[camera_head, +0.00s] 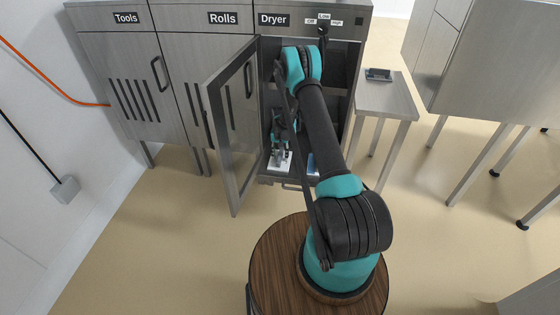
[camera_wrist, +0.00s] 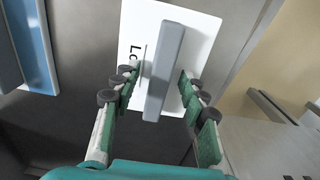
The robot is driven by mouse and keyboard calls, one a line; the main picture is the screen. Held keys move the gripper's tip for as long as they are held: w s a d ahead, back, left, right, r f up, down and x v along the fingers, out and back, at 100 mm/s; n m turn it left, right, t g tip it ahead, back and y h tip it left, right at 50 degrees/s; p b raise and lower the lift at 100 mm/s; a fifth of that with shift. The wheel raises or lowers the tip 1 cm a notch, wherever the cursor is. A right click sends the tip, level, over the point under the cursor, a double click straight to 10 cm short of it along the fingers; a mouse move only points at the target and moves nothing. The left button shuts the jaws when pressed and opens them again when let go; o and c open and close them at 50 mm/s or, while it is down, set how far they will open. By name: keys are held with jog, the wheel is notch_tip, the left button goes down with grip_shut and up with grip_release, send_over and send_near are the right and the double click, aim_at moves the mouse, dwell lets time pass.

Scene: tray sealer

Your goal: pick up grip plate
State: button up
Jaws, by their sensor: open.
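A white grip plate (camera_wrist: 188,38) with a raised grey bar handle (camera_wrist: 165,70) and partly hidden black lettering lies in the wrist view. The plate also shows in the head view (camera_head: 273,168) inside the open Dryer cabinet. My gripper (camera_wrist: 158,80) is open, with its green-padded fingers on either side of the bar, apart from it. In the head view my gripper (camera_head: 280,153) is over the white plate and partly covers it.
A blue plate (camera_wrist: 36,45) lies to the left in the wrist view. The Dryer cabinet door (camera_head: 236,135) stands open on the left. A small side table (camera_head: 385,98) holding a dark device (camera_head: 379,75) stands right of the cabinet.

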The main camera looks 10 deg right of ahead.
jog(key=shift+f, duration=0.3)
jog(key=shift+c, duration=0.5)
grip_shut()
jog(key=shift+r, duration=0.1)
